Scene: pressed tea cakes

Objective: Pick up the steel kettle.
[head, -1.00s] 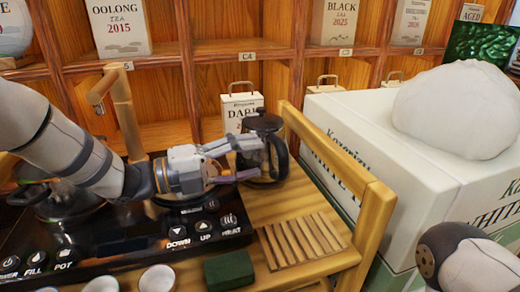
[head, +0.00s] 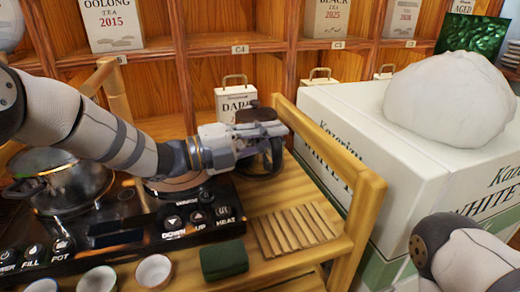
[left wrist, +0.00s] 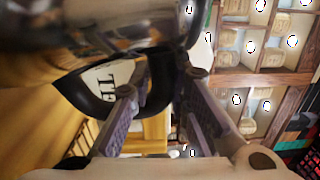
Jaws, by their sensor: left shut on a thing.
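The steel kettle (head: 257,114) is at the right end of the black tea stove in the head view, mostly hidden behind my left gripper (head: 266,143). Its dark lid and black handle show. In the left wrist view, its shiny body (left wrist: 95,28) fills the top left and its black handle (left wrist: 90,99) loops below. My left gripper's fingers (left wrist: 160,90) are on either side of the handle, shut on it. I cannot tell whether the kettle's base touches anything. My right gripper is out of view; only a link of that arm shows at lower right.
A lidded steel pot (head: 62,180) stands on the left of the stove (head: 110,235). A green cloth (head: 223,259), small cups (head: 153,271) and a slatted wooden rack (head: 297,229) lie in front. A wooden rail (head: 325,145) and large white box (head: 370,120) stand right.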

